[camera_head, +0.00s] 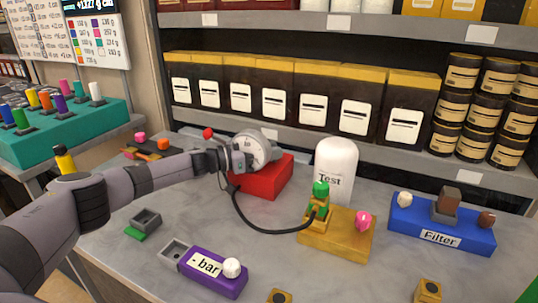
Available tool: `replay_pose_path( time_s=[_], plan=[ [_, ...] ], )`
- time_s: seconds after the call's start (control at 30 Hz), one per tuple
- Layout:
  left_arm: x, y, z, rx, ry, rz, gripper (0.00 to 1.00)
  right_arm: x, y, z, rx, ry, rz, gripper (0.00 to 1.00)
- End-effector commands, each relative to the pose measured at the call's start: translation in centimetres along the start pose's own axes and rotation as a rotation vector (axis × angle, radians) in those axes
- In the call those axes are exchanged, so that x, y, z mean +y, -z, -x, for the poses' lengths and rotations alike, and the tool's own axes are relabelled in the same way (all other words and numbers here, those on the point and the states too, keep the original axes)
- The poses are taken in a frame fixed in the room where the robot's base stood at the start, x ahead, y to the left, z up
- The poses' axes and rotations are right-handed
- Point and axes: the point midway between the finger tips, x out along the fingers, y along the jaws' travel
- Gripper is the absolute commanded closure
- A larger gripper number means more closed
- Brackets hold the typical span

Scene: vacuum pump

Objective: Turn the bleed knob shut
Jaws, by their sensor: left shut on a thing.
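A red block (262,180) stands at the middle back of the grey bench, with a silver round body (258,147) on top. My left gripper (240,156) is at the left side of this round body, shut on a small part there. The fingers and my wrist hide that part, so I cannot make out the bleed knob or its turn. A red ball-like knob (208,133) shows just behind my wrist. A black hose (247,218) runs from the red block to a yellow block (336,237) with a green knob (320,188). My right gripper is not in view.
A white jar marked Test (336,165) stands behind the yellow block, which has a pink knob (363,221). A blue Filter block (442,234) is at right. A purple "- bar" block (213,270) is in front. Shelves with boxes (273,92) rise behind.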

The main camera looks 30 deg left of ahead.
Motion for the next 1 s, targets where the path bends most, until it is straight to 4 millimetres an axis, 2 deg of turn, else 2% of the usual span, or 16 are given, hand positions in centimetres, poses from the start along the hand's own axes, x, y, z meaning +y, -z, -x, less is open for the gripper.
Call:
replay_pose_path(
  time_s=[0.47, 0.5, 0.57, 1.0],
  plan=[
    [-0.14, 0.16, 0.03, 0.003, -0.007, 0.0, 0.98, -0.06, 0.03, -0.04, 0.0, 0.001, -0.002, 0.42],
    [-0.14, 0.16, 0.03, 0.003, -0.007, 0.0, 0.58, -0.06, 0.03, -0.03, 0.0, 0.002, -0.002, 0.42],
    [-0.13, 0.15, 0.03, 0.003, -0.007, 0.0, 0.42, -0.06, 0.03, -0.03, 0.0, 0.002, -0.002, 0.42],
    [0.06, 0.22, 0.0, 0.001, 0.011, 0.0, 0.42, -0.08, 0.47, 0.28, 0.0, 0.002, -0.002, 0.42]
  ],
)
